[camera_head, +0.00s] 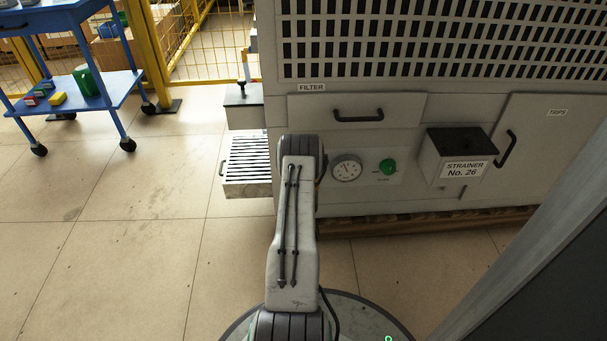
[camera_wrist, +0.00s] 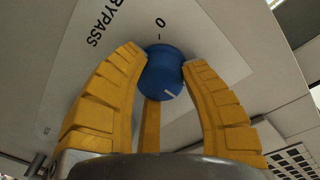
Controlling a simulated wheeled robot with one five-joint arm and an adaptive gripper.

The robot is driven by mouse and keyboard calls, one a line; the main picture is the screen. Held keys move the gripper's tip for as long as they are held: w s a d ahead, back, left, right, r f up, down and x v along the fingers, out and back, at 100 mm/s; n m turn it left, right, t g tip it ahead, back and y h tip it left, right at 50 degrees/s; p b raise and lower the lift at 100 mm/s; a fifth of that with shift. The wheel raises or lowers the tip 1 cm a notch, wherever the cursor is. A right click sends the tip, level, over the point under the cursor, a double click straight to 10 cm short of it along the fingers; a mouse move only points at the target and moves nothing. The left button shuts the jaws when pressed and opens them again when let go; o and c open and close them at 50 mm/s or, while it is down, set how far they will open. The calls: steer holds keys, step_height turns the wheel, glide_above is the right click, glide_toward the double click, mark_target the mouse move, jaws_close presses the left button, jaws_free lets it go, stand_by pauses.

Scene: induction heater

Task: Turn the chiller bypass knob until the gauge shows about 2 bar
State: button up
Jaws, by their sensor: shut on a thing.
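The blue bypass knob (camera_wrist: 163,72) with a white pointer line sits on a pale panel in the wrist view. The panel (camera_wrist: 85,75) carries the word BYPASS and a 0 mark. My gripper (camera_wrist: 162,68) has its yellow fingers closed around the knob, touching its sides. The white pointer line faces toward the lower right, away from the 0 mark. The round gauge (camera_head: 346,168) shows on the machine front in the head view, beside my arm. Its needle is too small to read. In the head view my arm hides the knob and my gripper.
A green knob (camera_head: 387,166) is right of the gauge. The strainer box (camera_head: 461,155) juts out further right. A filter drawer (camera_head: 357,107) with a black handle is above. A slatted block (camera_head: 246,165) is left of my arm. A blue cart (camera_head: 118,87) stands at left; floor between is clear.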

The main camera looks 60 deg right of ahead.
steer(key=m, duration=0.4)
steer(key=shift+w+r, duration=0.1)
steer(key=shift+w+m, duration=0.1)
steer(key=shift+m, duration=1.5)
steer(key=shift+w, duration=0.1)
steer(key=o, duration=1.2)
steer(key=shift+a+y, duration=0.1)
steer(key=shift+y, duration=0.2)
